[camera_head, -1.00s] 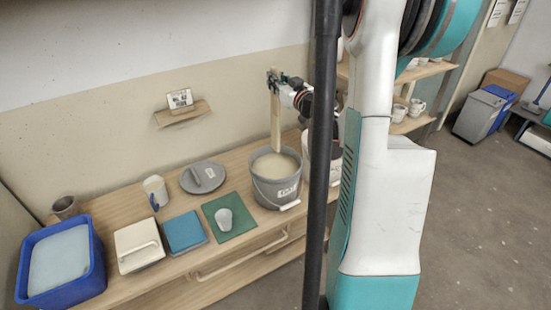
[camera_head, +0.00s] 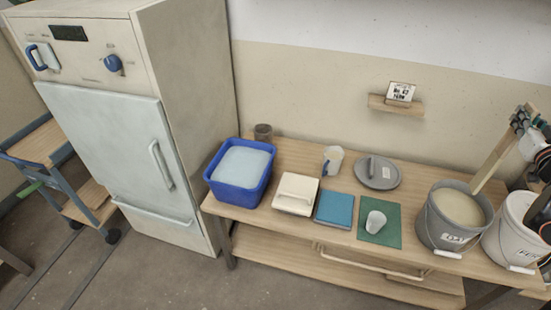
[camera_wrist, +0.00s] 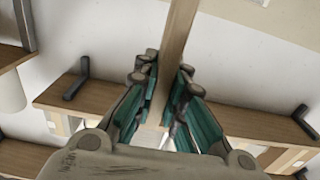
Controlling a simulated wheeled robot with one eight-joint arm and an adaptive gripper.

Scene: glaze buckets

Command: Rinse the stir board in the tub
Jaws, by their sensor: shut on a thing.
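The stir board is a long pale wooden slat (camera_head: 497,158), tilted, with its lower end at the grey bucket's mouth; I cannot tell whether it touches the glaze. My gripper (camera_head: 524,118) is shut on its upper end at the right edge of the head view. In the wrist view the board (camera_wrist: 178,35) runs up between the two teal fingers of my gripper (camera_wrist: 168,85). The tub is a blue rectangular one (camera_head: 238,192) holding pale water, at the left end of the bench. The grey bucket (camera_head: 440,232) holds cream glaze and stands at the bench's right part.
A white bucket (camera_head: 510,240) stands right of the grey one. Between tub and grey bucket lie a cream lidded box (camera_head: 296,194), blue pad (camera_head: 334,209), green mat (camera_head: 391,236) with a cup (camera_head: 375,221), a mug (camera_head: 332,160) and grey lid (camera_head: 378,183). A kiln-like cabinet (camera_head: 140,130) stands left.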

